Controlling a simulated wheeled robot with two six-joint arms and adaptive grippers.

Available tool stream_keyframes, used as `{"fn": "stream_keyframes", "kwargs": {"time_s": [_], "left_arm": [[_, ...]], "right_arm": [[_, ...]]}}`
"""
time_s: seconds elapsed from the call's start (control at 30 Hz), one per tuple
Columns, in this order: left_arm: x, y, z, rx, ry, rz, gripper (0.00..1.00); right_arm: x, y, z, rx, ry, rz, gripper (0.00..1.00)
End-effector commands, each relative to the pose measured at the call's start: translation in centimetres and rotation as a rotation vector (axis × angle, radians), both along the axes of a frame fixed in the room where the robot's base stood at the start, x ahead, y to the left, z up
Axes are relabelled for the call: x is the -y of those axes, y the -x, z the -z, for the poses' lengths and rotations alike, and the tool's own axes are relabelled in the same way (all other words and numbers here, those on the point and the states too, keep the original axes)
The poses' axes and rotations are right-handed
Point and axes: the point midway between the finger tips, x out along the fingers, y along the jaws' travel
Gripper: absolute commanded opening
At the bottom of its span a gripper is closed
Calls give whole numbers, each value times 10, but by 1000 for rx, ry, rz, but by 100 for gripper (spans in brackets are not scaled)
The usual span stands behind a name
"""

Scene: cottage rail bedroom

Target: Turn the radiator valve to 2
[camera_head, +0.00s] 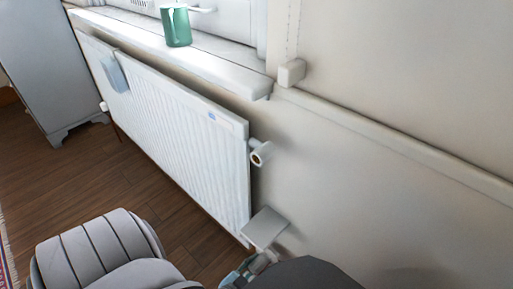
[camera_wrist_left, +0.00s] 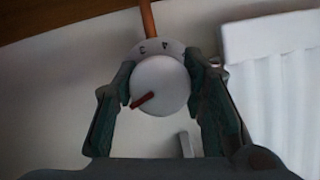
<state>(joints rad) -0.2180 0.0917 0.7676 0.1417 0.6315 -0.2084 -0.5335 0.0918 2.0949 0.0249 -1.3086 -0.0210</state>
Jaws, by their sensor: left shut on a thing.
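The radiator valve is a round white knob (camera_wrist_left: 165,80) with a red pointer mark, seen in the left wrist view. The pointer points to the lower left in that view. A pale collar (camera_wrist_left: 163,47) above the knob carries small dark markings, too blurred to read surely. My left gripper (camera_head: 243,271) is at the bottom of the head view, near the low end of the radiator (camera_head: 185,125). Its two fingers stand on either side of the knob and are shut on it. The head view does not show the knob clearly. My right gripper is not in view.
The radiator also shows at the right of the wrist view (camera_wrist_left: 272,75). A copper-coloured pipe (camera_wrist_left: 147,18) runs beyond the knob. A windowsill (camera_head: 185,52) with a green mug (camera_head: 176,26) is above the radiator. A fitting (camera_head: 260,153) sticks out at the radiator's upper corner.

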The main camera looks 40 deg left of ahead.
Motion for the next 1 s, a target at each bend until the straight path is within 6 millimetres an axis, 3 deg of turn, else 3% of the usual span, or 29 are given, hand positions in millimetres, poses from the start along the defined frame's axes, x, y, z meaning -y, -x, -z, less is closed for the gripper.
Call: {"fn": "stream_keyframes", "kwargs": {"time_s": [0.5, 1.0], "left_arm": [[0, 0, 0, -8, -323, -1, 10], [0, 0, 0, -7, -378, 0, 10]], "right_arm": [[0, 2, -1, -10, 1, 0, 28], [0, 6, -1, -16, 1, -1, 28]]}}
